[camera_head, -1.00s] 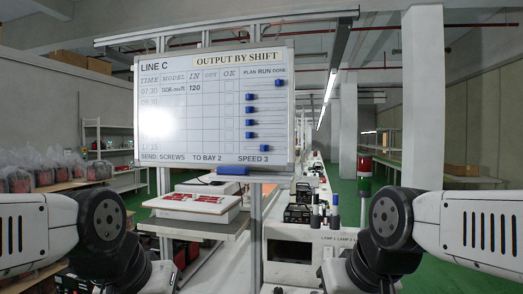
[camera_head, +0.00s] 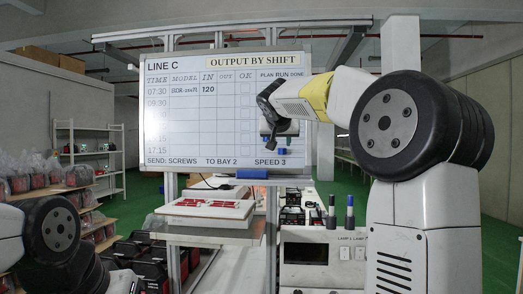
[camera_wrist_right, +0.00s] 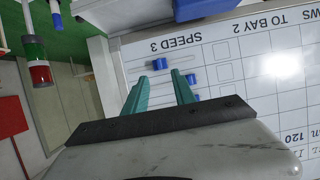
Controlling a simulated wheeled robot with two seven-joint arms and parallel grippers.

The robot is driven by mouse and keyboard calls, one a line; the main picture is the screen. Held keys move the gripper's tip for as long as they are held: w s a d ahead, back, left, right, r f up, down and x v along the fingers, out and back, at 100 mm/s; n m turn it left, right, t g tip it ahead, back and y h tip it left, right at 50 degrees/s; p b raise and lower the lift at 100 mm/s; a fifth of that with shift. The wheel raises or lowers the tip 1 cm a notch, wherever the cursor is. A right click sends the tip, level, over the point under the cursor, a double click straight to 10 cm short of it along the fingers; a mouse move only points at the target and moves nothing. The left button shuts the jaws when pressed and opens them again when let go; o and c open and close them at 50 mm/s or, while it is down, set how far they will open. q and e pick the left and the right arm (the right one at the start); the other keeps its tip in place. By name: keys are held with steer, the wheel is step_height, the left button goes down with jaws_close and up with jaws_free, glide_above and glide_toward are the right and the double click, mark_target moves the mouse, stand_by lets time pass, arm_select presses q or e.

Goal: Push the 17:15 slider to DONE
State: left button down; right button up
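The whiteboard (camera_head: 190,130) headed OUTPUT BY SHIFT stands ahead, with 17:15 as its lowest time row. The 17:15 slider, a blue block (camera_wrist_right: 160,63), sits around mid-track in the right wrist view, where the board appears upside down. In the head view a blue block (camera_head: 281,152) shows low on the board, just below my right gripper (camera_head: 275,141). In the wrist view my right gripper (camera_wrist_right: 158,88) has its green fingers apart and empty, with the 17:15 slider just beyond the gap. Contact cannot be told. My left gripper (camera_head: 122,281) is at the lower left, its fingers unclear.
Other blue sliders (camera_wrist_right: 191,79) sit close by on the neighbouring rows. A blue eraser-like block (camera_head: 251,173) lies on the board's lower ledge. A table with a white panel (camera_head: 212,207) and a workbench with marker-like bottles (camera_head: 331,212) stand below. A red-green signal lamp (camera_wrist_right: 38,62) shows beside the board.

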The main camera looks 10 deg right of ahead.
mark_target(282, 150)
steer(key=x, duration=0.7)
steer(key=shift+w+f, duration=0.1)
steer(key=shift+w, duration=0.2)
jaws_close()
stand_by(1.1)
